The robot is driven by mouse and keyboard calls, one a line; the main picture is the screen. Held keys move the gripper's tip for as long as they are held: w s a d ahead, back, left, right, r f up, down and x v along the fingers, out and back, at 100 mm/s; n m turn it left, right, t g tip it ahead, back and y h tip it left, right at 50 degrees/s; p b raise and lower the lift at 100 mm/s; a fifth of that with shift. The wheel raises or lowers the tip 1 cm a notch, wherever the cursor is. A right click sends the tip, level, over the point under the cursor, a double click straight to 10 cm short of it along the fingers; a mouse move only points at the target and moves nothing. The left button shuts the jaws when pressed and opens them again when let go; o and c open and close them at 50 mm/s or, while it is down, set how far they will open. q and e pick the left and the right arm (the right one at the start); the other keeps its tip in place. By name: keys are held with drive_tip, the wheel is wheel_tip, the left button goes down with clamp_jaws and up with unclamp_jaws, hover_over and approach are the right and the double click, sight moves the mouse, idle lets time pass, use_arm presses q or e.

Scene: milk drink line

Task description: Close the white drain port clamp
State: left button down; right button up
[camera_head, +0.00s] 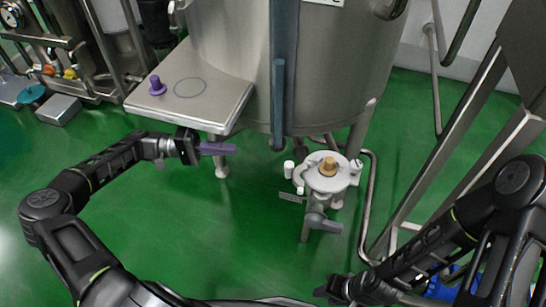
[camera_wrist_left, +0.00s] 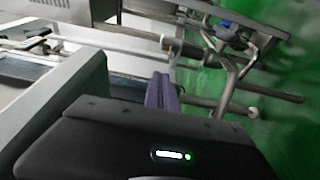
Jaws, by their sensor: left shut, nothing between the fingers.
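The drain port (camera_head: 328,180) stands below the big steel tank, a pale round fitting with a brass-coloured plug (camera_head: 328,165) on top. White clamp parts (camera_head: 289,169) show at its left side, and another pale knob is at its right. I cannot tell how far the clamp is open. My left gripper (camera_head: 228,149) has purple fingers, shut and empty, in the air left of the port and apart from it. The fingers also show in the left wrist view (camera_wrist_left: 161,90). My right gripper (camera_head: 326,291) is low in the head view, below the port; its jaws are unclear.
A steel shelf (camera_head: 215,105) on the tank's left carries a purple plug (camera_head: 157,86) beside a drawn circle. A grey lever handle (camera_head: 322,223) sticks out below the port. Pipes and slanted steel beams stand to the right. Green floor is clear at the front left.

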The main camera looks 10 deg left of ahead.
use_arm(q)
approach(295, 171)
drive_tip(key=shift+w+d+r, duration=0.35)
drive_tip(key=shift+d+r, duration=0.05)
drive_tip(key=shift+d, duration=0.2)
drive_tip(key=shift+w+d+r, duration=0.3)
drive_tip(key=shift+d+r, duration=0.1)
drive_tip(key=shift+d, duration=0.25)
drive_tip(key=shift+w+d+r, duration=0.35)
drive_tip(key=shift+d+r, duration=0.1)
drive_tip(key=shift+d, duration=0.15)
drive_tip(key=shift+s+p, duration=0.1)
drive_tip(key=shift+p, duration=0.25)
drive_tip(key=shift+s+d+n+t, duration=0.1)
drive_tip(key=shift+s+n+t, duration=0.05)
drive_tip(key=shift+n+t, duration=0.2)
